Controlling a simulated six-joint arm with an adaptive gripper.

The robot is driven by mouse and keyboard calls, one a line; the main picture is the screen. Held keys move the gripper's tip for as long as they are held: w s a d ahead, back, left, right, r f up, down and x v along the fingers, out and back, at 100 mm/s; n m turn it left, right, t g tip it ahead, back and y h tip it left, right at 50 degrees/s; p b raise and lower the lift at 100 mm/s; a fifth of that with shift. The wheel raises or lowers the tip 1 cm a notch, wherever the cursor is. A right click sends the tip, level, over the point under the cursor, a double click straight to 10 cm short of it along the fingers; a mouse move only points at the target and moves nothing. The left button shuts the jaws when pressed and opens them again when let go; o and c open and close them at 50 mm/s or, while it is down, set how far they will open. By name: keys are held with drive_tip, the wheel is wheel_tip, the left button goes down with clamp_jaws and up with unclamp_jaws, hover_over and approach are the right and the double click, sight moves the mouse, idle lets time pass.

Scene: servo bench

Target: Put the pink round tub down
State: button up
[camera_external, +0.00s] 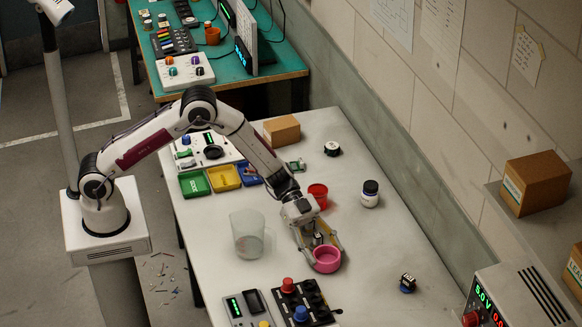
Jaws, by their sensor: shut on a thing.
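The pink round tub (326,261) is in the middle of the white bench, toward the near side. My gripper (322,248) is over it from the back, with its fingers shut on the tub. The tub looks upright, with its open mouth facing up. It is at or very near the bench top; I cannot tell whether its base touches.
A clear beaker (247,234) stands left of my gripper. A red cup (318,195) and a white jar with a black lid (369,193) stand behind. A black button panel (301,303) lies in front. The bench right of the tub is mostly clear, with a small dark part (407,283) there.

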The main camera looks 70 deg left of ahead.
drive_tip(key=shift+f, duration=0.3)
drive_tip(key=shift+f, duration=0.1)
drive_tip(key=o, duration=1.2)
drive_tip(key=shift+a+r, duration=0.3)
drive_tip(key=shift+a, duration=0.05)
drive_tip(key=v, duration=1.1)
drive_tip(key=shift+a, duration=0.15)
